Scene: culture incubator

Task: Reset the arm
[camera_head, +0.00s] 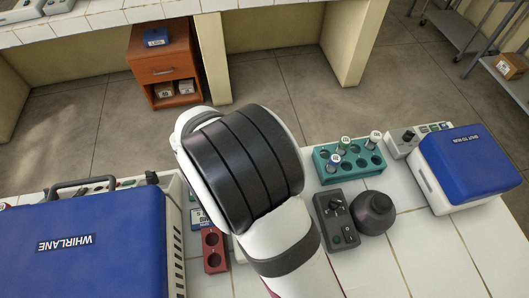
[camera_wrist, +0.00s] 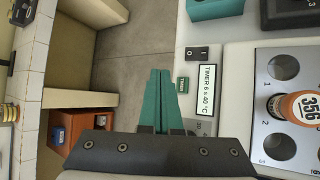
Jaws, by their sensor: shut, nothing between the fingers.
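My gripper (camera_wrist: 159,74) shows in the wrist view with its two green fingers together and nothing between them. It hangs over the edge of a white device (camera_wrist: 236,110) with a label reading "TIMER 6 s 40 °C", without visible contact. The device has a plate with several numbered holes, and an orange-capped tube (camera_wrist: 300,107) marked 356 sits in one. In the head view my white and black arm fills the middle, and my gripper's fingers do not show there.
A blue-lidded WHIRLANE machine (camera_head: 85,245) stands at left. At right are a teal rack (camera_head: 330,172) with several tubes, a dark mixer (camera_head: 374,212), a control box (camera_head: 336,220) and another blue-lidded box (camera_head: 470,162). A red rack (camera_head: 213,250) sits beside my arm.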

